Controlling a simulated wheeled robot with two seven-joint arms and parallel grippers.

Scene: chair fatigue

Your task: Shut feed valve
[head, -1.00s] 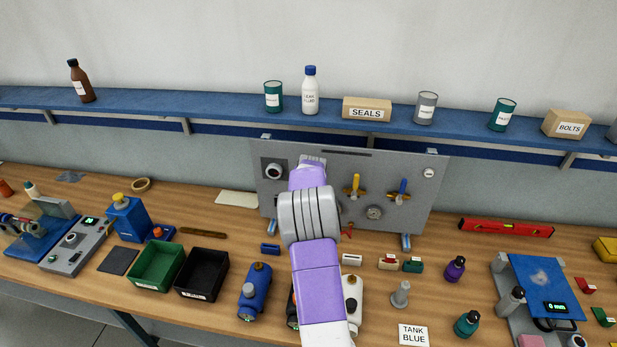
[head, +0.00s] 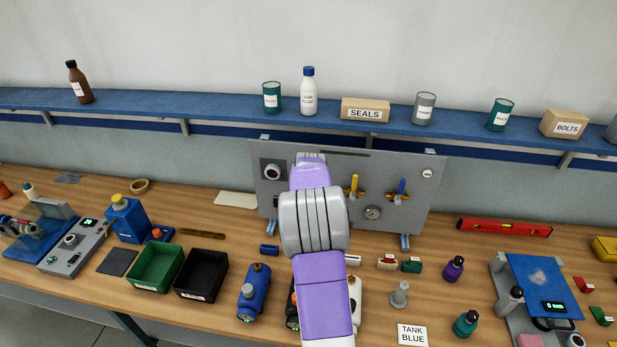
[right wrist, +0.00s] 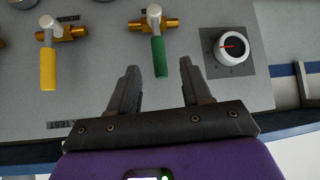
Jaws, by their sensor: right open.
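A grey upright panel (head: 405,222) at the back of the bench carries several valves. In the head view a yellow-handled valve (head: 354,184) and a blue-handled valve (head: 401,187) show, handles up. My right arm hides the green-handled valve, which shows in the right wrist view (right wrist: 159,57), its handle square to its brass body. The yellow handle (right wrist: 48,68) is left of it there. I cannot read which valve is the feed valve. My left gripper is out of view.
A round white knob (right wrist: 232,46) with a red pointer sits right of the green valve in the right wrist view. A blue shelf (head: 220,108) runs above. Bins, bottles and fittings crowd the bench before the panel.

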